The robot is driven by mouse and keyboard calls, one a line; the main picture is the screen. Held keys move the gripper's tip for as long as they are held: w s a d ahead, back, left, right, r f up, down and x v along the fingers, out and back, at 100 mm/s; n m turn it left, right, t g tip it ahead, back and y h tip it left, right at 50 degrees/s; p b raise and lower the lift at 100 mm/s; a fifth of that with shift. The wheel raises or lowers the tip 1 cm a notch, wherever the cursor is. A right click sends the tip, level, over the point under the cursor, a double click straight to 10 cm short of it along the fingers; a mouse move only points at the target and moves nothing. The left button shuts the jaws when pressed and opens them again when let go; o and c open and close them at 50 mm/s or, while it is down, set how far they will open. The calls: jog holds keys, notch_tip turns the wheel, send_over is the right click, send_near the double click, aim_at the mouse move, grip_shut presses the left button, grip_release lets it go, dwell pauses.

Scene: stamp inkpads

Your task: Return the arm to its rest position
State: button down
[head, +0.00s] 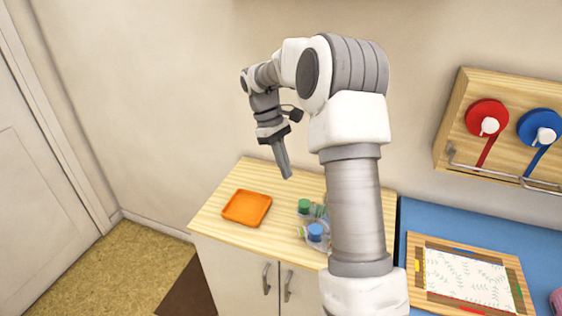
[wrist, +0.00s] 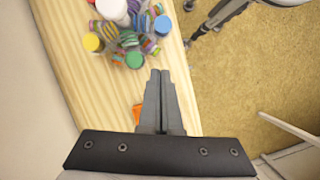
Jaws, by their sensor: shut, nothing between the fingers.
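My gripper (head: 287,172) hangs from my raised arm above the wooden cabinet top (head: 215,221), pointing down, between the orange tray and the jars. Its two fingers are together with nothing between them. The wrist view shows the closed fingertips (wrist: 160,73) over the wooden surface, near its edge.
The orange tray (head: 246,208) is empty. A green-lidded jar (head: 304,206) and a blue-lidded jar (head: 316,231) stand beside my arm, which hides part of the cabinet top. Several jars cluster in the wrist view. A framed board (head: 470,279) lies on the blue surface at right.

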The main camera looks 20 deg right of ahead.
jog(key=s+a+r+m+t, duration=0.1)
jog(key=s+a+r+t, duration=0.1)
jog(key=s+a+r, duration=0.3)
jog(key=s+a+r+m+t, duration=0.1)
jog(key=s+a+r+t, duration=0.1)
jog(key=s+r, duration=0.45)
jog(key=s+a+m+t+y, duration=0.1)
jog(key=s+a+t, duration=0.1)
jog(key=s, duration=0.5)
jog(key=s+a+m+t+y, duration=0.1)
jog(key=s+a+m+t, duration=0.1)
jog(key=s, duration=0.5)
jog(key=shift+a+r+t, duration=0.25)
jog(key=shift+a+t, duration=0.35)
jog(key=shift+t, duration=0.2)
